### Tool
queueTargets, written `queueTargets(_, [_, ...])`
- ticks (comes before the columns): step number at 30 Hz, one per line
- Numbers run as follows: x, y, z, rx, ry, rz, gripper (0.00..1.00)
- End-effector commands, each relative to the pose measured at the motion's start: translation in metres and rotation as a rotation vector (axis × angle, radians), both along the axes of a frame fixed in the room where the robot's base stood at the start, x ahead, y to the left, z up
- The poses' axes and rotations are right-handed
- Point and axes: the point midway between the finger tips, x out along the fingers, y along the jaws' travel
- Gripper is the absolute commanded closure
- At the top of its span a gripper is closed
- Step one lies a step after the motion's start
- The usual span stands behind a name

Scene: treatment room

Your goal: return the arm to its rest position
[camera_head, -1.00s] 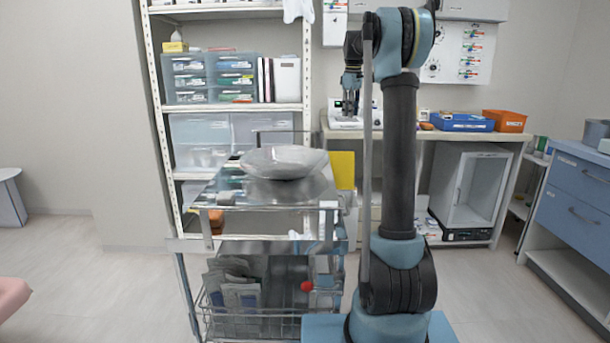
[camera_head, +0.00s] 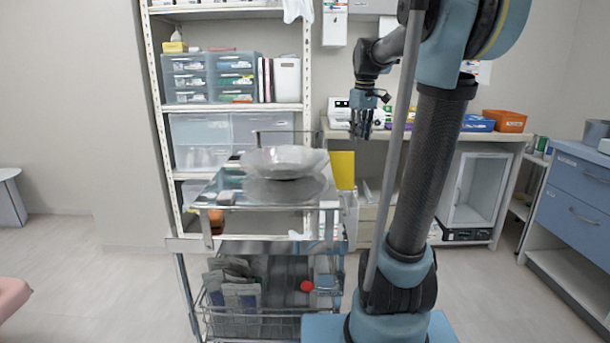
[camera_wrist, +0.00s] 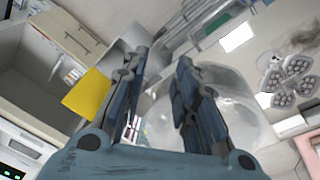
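My gripper (camera_head: 362,124) hangs at the end of my raised arm, in front of the back counter and to the right of the cart. In the wrist view my gripper (camera_wrist: 160,75) has its two fingers apart with nothing between them. The arm's upper arm leans to the right in the head view, with its elbow at the top edge of the picture. A shiny metal bowl (camera_head: 284,160) sits on the cart's top, apart from the gripper. The bowl also shows beyond the fingers in the wrist view (camera_wrist: 235,110).
The metal cart (camera_head: 262,237) stands in front of a white shelf unit (camera_head: 230,108). A yellow panel (camera_head: 342,170) is at the cart's right. An orange bin (camera_head: 504,120) stands on the back counter; blue drawers (camera_head: 573,200) are at far right.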

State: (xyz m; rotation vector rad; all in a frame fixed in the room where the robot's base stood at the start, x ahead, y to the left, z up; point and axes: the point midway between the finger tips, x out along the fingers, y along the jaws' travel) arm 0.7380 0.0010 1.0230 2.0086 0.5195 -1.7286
Motion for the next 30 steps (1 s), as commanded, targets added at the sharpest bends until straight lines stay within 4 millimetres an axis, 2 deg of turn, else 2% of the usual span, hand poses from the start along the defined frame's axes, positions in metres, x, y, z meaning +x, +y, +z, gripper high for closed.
queueTargets(3, [-0.031, 0.000, -0.014, 0.007, -0.004, -0.044, 0.73])
queueTargets(17, [-0.137, 0.000, -0.080, 0.036, -0.018, -0.221, 0.73])
queueTargets(30, [-0.230, 0.000, -0.164, 0.065, -0.033, -0.391, 0.73])
